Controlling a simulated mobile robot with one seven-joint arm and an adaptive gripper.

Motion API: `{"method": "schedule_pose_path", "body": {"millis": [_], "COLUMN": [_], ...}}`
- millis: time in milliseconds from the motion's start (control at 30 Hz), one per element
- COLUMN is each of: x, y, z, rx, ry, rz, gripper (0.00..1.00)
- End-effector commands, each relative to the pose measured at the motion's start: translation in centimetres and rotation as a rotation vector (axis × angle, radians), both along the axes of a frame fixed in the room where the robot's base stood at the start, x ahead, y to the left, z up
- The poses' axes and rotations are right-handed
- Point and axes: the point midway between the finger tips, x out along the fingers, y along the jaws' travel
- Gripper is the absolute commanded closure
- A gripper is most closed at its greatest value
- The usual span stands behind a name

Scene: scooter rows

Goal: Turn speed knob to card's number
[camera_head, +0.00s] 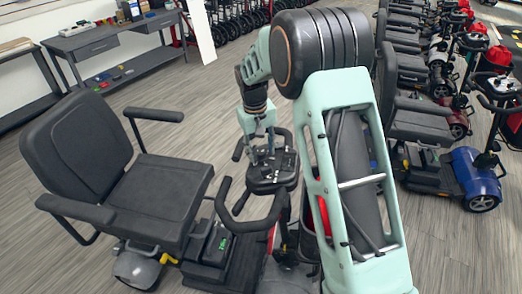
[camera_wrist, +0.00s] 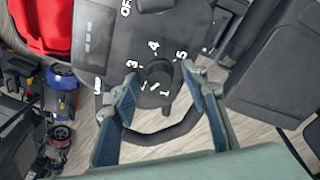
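The dark speed knob (camera_wrist: 157,74) shows in the wrist view on the grey control panel (camera_wrist: 105,40) of a scooter. White numerals, among them 3, 4 and 5, stand around it, with "OFF" near the top edge. Which way the knob points I cannot tell. My gripper (camera_wrist: 160,73) is open, one finger to each side of the knob; whether either touches it is unclear. In the head view my gripper (camera_head: 263,152) hangs over the scooter's tiller console (camera_head: 273,176). I cannot make out a card with a number.
The scooter's black seat (camera_head: 110,165) stands left of the console, and its looped handlebar (camera_head: 250,215) is just below it. A row of scooters (camera_head: 440,150) stands at the right. A grey workbench (camera_head: 115,45) is at the back left. Wooden floor between is clear.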

Motion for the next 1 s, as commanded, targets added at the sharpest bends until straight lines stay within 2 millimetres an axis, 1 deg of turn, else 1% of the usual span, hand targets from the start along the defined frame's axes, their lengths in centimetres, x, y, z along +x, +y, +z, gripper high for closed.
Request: {"method": "schedule_pose_path", "body": {"millis": [167,267,367,600,700,833,1000], "x": [0.0,0.0,-0.2,-0.7,-0.9,-1.1,-1.3], "y": [0.0,0.1,0.3,0.7,0.9,1.0,1.1], "z": [0.1,0.9,2.6,7.7,9.5,11.1,11.9], "rx": [0.0,0.001,0.001,0.001,0.001,0.001,0.0], "ry": [0.0,-0.002,-0.004,-0.004,-0.003,-0.002,0.0], "rz": [0.0,0.0,0.0,0.0,0.0,0.0,0.0], "gripper": [0.59,0.59,0.59,0.59,0.59,0.59,0.59]}}
